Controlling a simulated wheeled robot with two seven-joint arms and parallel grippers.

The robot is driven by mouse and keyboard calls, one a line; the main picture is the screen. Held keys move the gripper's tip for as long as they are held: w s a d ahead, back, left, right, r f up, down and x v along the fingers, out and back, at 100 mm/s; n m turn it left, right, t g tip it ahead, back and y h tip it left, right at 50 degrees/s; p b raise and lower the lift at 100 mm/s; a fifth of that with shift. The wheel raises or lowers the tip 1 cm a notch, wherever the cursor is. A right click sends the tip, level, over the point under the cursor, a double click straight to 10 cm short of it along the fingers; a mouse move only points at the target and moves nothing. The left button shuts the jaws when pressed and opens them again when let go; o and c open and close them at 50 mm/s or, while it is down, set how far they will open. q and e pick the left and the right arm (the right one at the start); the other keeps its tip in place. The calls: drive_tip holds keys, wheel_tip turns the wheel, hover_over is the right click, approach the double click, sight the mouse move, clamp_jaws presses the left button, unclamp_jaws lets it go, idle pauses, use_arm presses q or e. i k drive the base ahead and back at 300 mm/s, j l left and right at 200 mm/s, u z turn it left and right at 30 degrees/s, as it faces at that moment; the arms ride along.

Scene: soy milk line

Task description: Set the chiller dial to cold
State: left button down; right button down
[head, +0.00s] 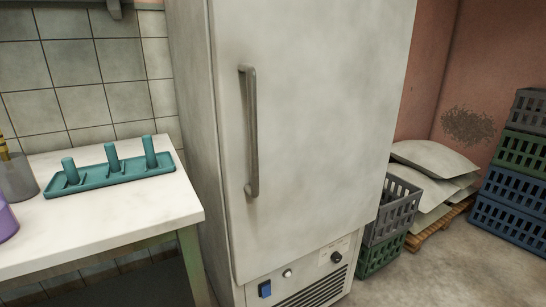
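The chiller (310,130) is a tall off-white cabinet in the middle of the head view, with its door shut and a long grey vertical handle (251,132). The chiller dial (337,257) is a small black round knob on the lower front panel, at the right, below a small label (334,249). The dial's pointer and the label's marks are too small to read. A blue rocker switch (265,289) and a small pale round lamp or button (288,273) are on the same panel to its left. Neither gripper is in view.
A white-topped table (120,215) stands at left, holding a teal peg rack (110,175) and a purple container (6,221). Crates (393,212) stand close to the chiller's right side. Sacks (435,158) lie on a pallet, with stacked crates (511,188) farther right. The right foreground floor is clear.

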sight(336, 257)
drive_tip(key=j+z, duration=0.25)
drive_tip(key=j, duration=0.4)
drive_tip(key=j+z, duration=0.25)
drive_tip(key=j, duration=0.45)
